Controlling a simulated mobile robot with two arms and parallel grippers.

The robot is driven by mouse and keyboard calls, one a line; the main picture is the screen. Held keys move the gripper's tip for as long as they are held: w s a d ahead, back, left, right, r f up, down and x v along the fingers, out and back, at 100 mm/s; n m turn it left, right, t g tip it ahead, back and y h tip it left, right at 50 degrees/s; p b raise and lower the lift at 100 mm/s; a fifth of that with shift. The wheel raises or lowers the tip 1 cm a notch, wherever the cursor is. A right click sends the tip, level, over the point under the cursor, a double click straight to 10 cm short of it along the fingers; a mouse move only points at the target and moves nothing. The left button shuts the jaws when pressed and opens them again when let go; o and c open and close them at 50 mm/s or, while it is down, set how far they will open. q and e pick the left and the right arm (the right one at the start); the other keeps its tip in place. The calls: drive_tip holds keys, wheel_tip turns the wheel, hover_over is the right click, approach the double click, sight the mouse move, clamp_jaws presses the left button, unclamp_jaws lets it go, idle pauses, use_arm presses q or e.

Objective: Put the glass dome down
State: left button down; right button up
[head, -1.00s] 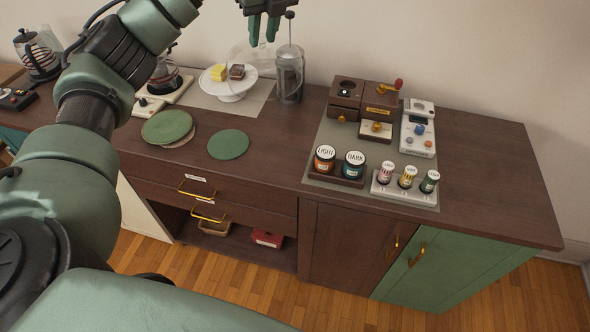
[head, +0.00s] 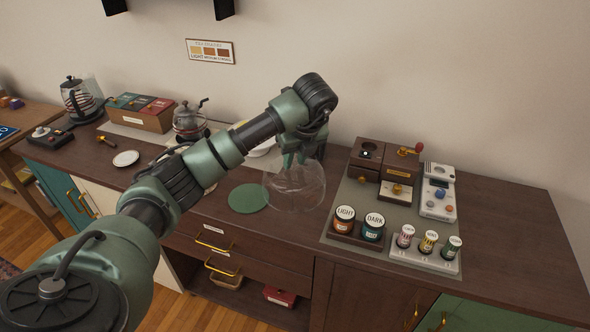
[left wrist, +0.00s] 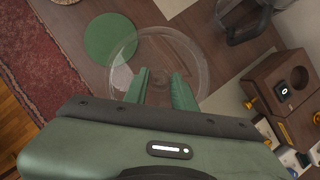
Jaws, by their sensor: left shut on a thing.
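The clear glass dome (head: 296,190) hangs from my left gripper (head: 298,160), over the brown counter just right of a green round mat (head: 248,198). In the left wrist view the dome's round rim (left wrist: 203,62) surrounds the area beyond my two green fingers (left wrist: 161,88). The fingers are shut on the dome's top; the grip point itself is hard to see. I cannot tell whether the rim touches the counter. The white cake stand (head: 263,149) is mostly hidden behind my left arm. My right gripper is out of view.
To the right stand a brown grinder (head: 398,172), a white scale (head: 438,193), LIGHT and DARK jars (head: 373,228) and several small jars (head: 429,241). In the wrist view, a dark-handled press (left wrist: 240,22) stands near the dome.

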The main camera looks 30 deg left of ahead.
sight(296, 170)
use_arm(q)
wheel_tip(296, 170, down, 4)
drive_tip(key=shift+p, duration=0.45)
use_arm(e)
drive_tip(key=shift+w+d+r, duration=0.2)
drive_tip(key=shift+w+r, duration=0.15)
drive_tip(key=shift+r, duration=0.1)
use_arm(q)
drive_tip(key=shift+f+b, duration=0.35)
drive_tip(key=c, duration=1.2)
unclamp_jaws()
drive_tip(key=shift+o, duration=0.2)
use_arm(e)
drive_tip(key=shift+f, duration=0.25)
